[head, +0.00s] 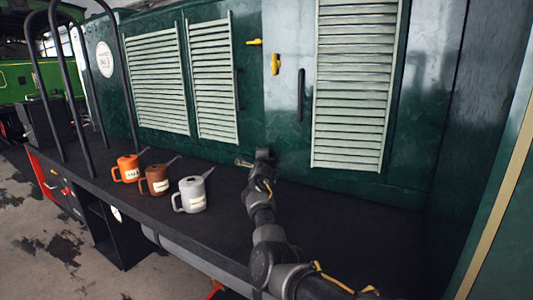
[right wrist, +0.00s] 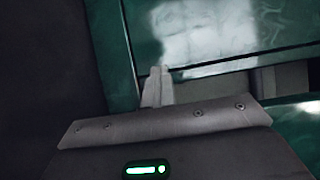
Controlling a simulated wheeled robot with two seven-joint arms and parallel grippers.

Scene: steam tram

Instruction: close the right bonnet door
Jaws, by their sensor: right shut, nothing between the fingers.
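The green bonnet side has pale louvred panels. The right bonnet door (head: 355,85) carries the large right louvre and has a black vertical handle (head: 301,95) near its left edge. It looks nearly flush, but I cannot tell whether it is fully shut. My right gripper (head: 244,163) is low by the bonnet, left of this door's louvre, above the black running board. In the right wrist view its closed fingers (right wrist: 158,85) are empty, near the lower edge of a green panel (right wrist: 215,35). I cannot tell whether they touch it. My left gripper is out of view.
An orange can (head: 128,168), a brown can (head: 156,180) and a grey can (head: 192,194) stand on the running board (head: 330,215), left of my right arm. Yellow latch (head: 275,64) sits above. Black rails (head: 128,80) rise at left; a green wall closes the right.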

